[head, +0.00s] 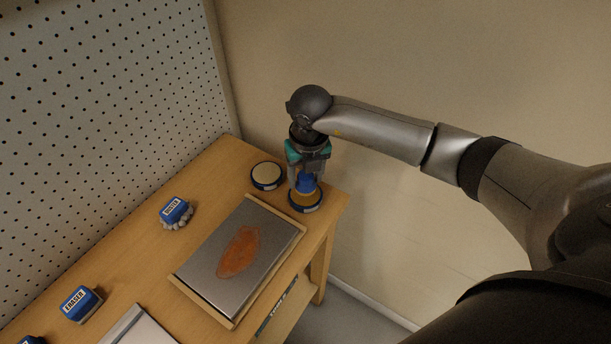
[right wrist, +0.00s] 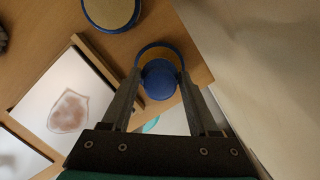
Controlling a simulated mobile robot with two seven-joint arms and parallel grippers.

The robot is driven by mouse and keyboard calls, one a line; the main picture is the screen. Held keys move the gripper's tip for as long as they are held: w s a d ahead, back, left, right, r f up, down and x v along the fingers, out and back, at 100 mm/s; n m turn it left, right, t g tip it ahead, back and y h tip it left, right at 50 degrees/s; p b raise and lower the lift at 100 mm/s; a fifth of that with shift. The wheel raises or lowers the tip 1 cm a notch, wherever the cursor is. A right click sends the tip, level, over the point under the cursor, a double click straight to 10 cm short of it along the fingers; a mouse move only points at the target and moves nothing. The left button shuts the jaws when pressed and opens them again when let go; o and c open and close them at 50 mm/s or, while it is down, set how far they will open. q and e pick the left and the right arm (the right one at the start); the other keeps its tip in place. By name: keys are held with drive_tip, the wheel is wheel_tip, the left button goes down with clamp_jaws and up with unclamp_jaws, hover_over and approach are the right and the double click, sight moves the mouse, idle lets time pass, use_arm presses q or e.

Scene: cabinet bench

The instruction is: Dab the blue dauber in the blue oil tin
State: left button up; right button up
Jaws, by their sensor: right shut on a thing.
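My right gripper (head: 306,178) points down at the far right corner of the bench, shut on the blue dauber (head: 306,184). The dauber's round blue top (right wrist: 160,80) shows between the fingers in the right wrist view. Directly below it is a blue-rimmed tin with an amber inside (head: 301,207), which also shows in the right wrist view (right wrist: 176,50). The dauber's lower end is at or just over the tin; I cannot tell if it touches. A second blue-rimmed tin with a paler top (head: 266,174) stands just left. My left gripper is out of view.
A wood-edged metal plate with a rust-brown stain (head: 238,252) lies in front of the tins. A blue duster (head: 174,211) and a blue eraser (head: 80,304) lie to the left. A pegboard (head: 100,110) rises behind the bench, and a wall stands to the right.

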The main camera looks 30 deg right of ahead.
sight(300, 175)
drive_tip(key=shift+r+p, duration=1.65)
drive_tip(key=shift+r, duration=0.75)
drive_tip(key=n, duration=0.2)
drive_tip(key=a+n+b, duration=0.1)
drive_tip(key=shift+s+r+y, duration=0.1)
drive_tip(key=shift+r+y, duration=0.15)
drive_tip(key=shift+y, duration=0.05)
drive_tip(key=s+a+r+n+g+b, duration=0.1)
drive_tip(key=s+a+r+n+b, duration=0.1)
drive_tip(key=n, duration=1.5)
drive_tip(key=s+a+r+n+g+b, duration=0.2)
drive_tip(key=s+r+n+b, duration=0.2)
drive_tip(key=n, duration=1.4)
drive_tip(key=s+b, duration=0.2)
drive_tip(key=s, duration=0.1)
drive_tip(key=shift+s+a+g, duration=0.3)
drive_tip(key=shift+s+a, duration=0.05)
drive_tip(key=shift+s, duration=0.05)
